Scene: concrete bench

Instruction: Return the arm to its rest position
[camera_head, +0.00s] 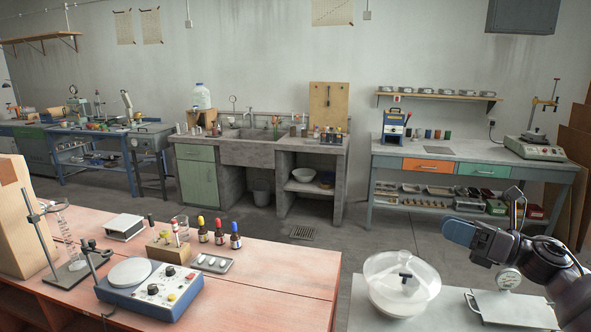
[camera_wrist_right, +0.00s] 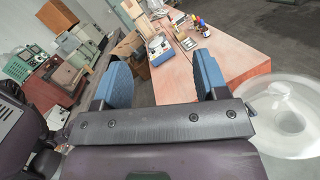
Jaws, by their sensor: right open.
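My right arm comes in from the right in the head view, with its gripper (camera_head: 458,232) raised above the right-hand bench and pointing left. In the wrist view the two blue fingers of the right gripper (camera_wrist_right: 160,75) stand wide apart with nothing between them. The fingers are above and clear of the bench. My left gripper is not in view.
A clear lidded glass vessel (camera_head: 402,290) stands on the pale bench below and left of my right gripper. A grey flat-plated device (camera_head: 512,310) is beneath the arm. The reddish bench (camera_head: 290,270) holds a stirrer (camera_head: 150,290) and several dropper bottles (camera_head: 219,235).

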